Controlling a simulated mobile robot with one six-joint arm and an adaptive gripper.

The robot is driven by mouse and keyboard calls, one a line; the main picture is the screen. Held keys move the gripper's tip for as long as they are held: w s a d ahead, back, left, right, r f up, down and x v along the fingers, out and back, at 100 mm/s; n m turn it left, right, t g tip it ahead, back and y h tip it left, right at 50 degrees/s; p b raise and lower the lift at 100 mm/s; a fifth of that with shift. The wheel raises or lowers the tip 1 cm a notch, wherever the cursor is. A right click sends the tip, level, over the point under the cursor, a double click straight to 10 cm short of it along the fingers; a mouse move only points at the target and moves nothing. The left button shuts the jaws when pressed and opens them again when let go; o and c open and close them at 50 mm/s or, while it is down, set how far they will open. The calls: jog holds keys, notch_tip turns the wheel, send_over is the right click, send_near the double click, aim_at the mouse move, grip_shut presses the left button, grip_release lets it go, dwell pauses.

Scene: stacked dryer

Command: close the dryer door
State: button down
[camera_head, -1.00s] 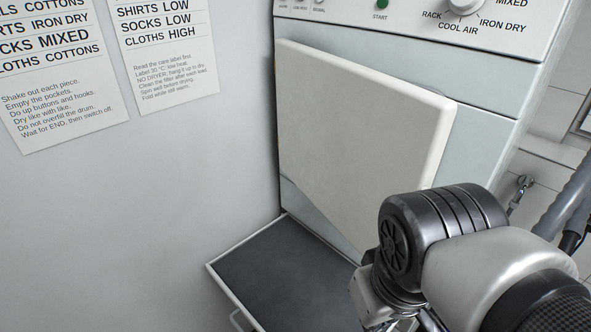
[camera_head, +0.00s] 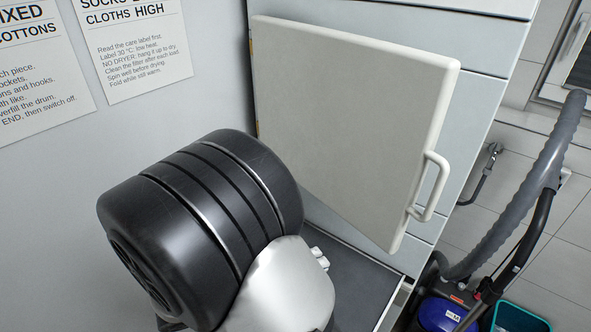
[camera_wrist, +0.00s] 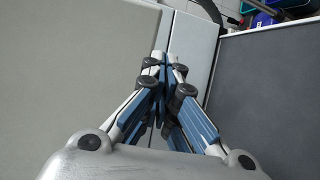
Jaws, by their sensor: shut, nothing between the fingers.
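The dryer door (camera_head: 350,115) is a square white panel with a white bar handle (camera_head: 432,185) on its right edge. It is hinged on the left and stands a little away from the dryer front (camera_head: 485,50), partly open. In the wrist view the door (camera_wrist: 75,60) fills the left side. My gripper (camera_wrist: 166,62) is shut and empty in the wrist view, with its fingertips by the door's edge; I cannot tell whether they touch it. In the head view my dark wrist joint is in front of the door's lower left, and my fingers are hidden.
A pulled-out shelf with a dark top (camera_head: 345,255) is below the door; it also shows in the wrist view (camera_wrist: 270,90). A vacuum cleaner (camera_head: 440,312) with a grey hose (camera_head: 540,180) stands on the right. A wall with notices (camera_head: 130,45) is on the left.

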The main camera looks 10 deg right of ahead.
jog(key=w+a+f+n+t+h, duration=0.1)
jog(key=w+a+f+n+t, duration=0.1)
jog(key=w+a+t, duration=0.15)
jog(key=b+x, duration=0.1)
jog(key=x, duration=1.2)
jog(key=shift+b, duration=0.35)
jog(key=shift+t, duration=0.25)
jog(key=b+x, duration=0.2)
jog(key=x, duration=0.7)
jog(key=shift+r, duration=0.25)
